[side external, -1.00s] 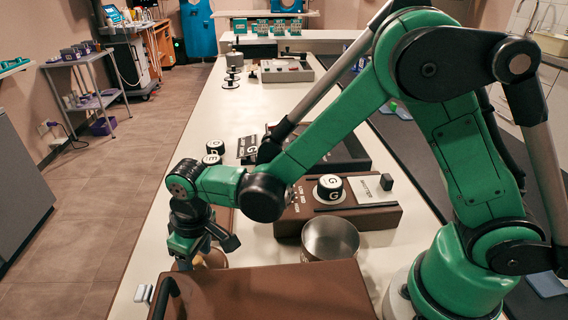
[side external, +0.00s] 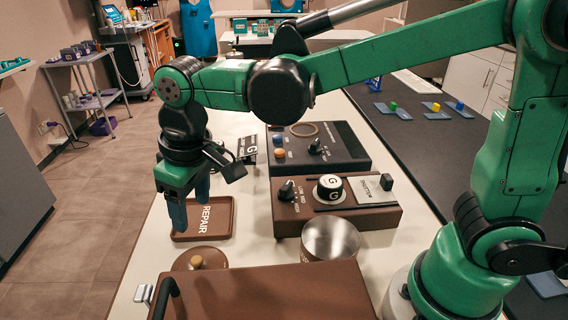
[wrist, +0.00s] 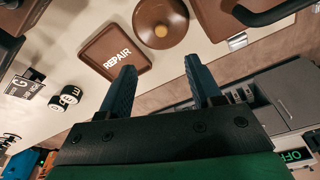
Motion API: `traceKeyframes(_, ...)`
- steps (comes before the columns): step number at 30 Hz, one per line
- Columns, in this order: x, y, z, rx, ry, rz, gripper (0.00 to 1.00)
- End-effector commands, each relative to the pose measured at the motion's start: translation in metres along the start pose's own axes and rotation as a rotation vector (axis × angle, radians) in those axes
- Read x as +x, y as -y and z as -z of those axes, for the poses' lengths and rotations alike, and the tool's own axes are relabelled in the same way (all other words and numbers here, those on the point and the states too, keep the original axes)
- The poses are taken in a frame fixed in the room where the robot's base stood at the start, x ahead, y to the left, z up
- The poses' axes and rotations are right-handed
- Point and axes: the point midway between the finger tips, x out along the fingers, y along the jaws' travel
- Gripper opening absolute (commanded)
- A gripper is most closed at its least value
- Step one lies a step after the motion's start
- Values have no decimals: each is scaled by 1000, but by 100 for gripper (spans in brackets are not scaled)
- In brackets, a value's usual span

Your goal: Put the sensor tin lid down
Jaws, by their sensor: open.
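The sensor tin lid (side external: 213,259), a brown disc with a tan knob, lies on the pale bench, knob up, in front of the brown REPAIR tray (side external: 181,236). The wrist view shows the lid (wrist: 175,14) beside the tray (wrist: 99,52), apart from it. My gripper (side external: 190,208) is open and empty, raised above the bench near the tray and lid. In the wrist view its two fingers (wrist: 160,66) are spread with nothing between them. An open metal tin (side external: 330,238) stands to the right of the lid, partly hidden by the brown case.
A brown case (side external: 275,292) with a dark handle fills the bench front. A brown shutter box (side external: 290,222) and a dark panel with knobs (side external: 345,143) stand behind the tin. Black and white G pieces (wrist: 64,97) show in the wrist view.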

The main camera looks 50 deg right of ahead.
Motion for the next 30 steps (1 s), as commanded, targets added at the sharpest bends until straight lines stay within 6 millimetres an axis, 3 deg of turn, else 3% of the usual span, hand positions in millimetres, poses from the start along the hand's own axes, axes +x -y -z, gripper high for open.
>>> traceKeyframes(5,-15,-33,-20,81,-90,-12,58)
traceKeyframes(9,-26,-70,-51,189,-220,-44,58)
traceKeyframes(15,-26,-105,-91,310,-381,-109,58)
traceKeyframes(21,-21,-118,-108,360,-453,-146,58)
traceKeyframes(30,-21,-119,-109,362,-458,-149,58)
